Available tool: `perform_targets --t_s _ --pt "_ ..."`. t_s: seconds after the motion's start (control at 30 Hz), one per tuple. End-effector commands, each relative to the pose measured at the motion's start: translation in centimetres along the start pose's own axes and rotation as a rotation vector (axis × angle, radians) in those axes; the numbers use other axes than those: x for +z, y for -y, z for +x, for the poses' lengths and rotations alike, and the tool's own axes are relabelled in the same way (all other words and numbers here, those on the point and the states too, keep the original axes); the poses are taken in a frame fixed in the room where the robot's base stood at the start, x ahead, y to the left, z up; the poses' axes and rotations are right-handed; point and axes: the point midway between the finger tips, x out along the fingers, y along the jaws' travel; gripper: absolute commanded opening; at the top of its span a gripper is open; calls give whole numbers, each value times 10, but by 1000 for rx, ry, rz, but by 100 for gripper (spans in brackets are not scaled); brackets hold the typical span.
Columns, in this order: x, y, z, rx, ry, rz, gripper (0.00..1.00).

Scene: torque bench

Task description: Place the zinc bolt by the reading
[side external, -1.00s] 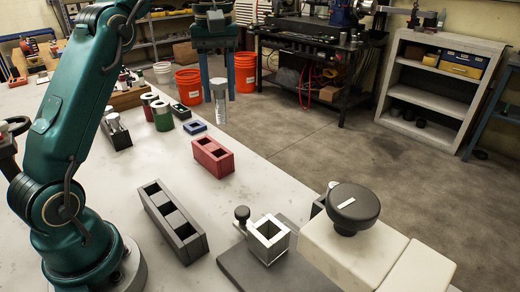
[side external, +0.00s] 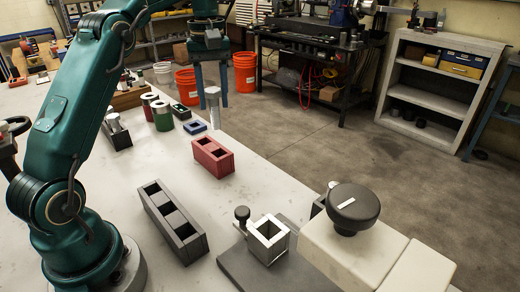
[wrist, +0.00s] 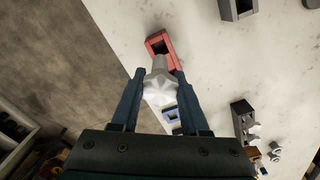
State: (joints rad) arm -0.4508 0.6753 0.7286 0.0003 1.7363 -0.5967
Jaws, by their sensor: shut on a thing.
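My gripper (side external: 211,101) is shut on the zinc bolt (side external: 213,109), a silver bolt with a wide head that hangs upright, shank down, above the far edge of the bench. In the wrist view the bolt (wrist: 160,88) sits between the two fingers. The red two-pocket block (side external: 212,157) stands below and nearer the camera; it also shows in the wrist view (wrist: 157,45). A dark grey block with several pockets (side external: 172,222) and a silver square socket (side external: 268,240) on a dark plate stand nearer. No reading is legible.
A small blue block (side external: 195,128), a green can (side external: 162,116) and a red can (side external: 148,100) stand near the back. A black knob (side external: 353,207) on a pale housing (side external: 354,250) fills the front right. The bench between the blocks is clear.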

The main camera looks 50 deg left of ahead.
Motion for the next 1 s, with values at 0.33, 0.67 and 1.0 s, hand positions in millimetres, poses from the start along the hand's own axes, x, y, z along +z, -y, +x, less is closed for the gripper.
perform_targets --t_s 0.33,0.67,1.0 --pt "1 0 26 -1 2 1 0" --pt "0 0 51 1 0 0 0" --pt "0 0 57 1 -1 0 0"
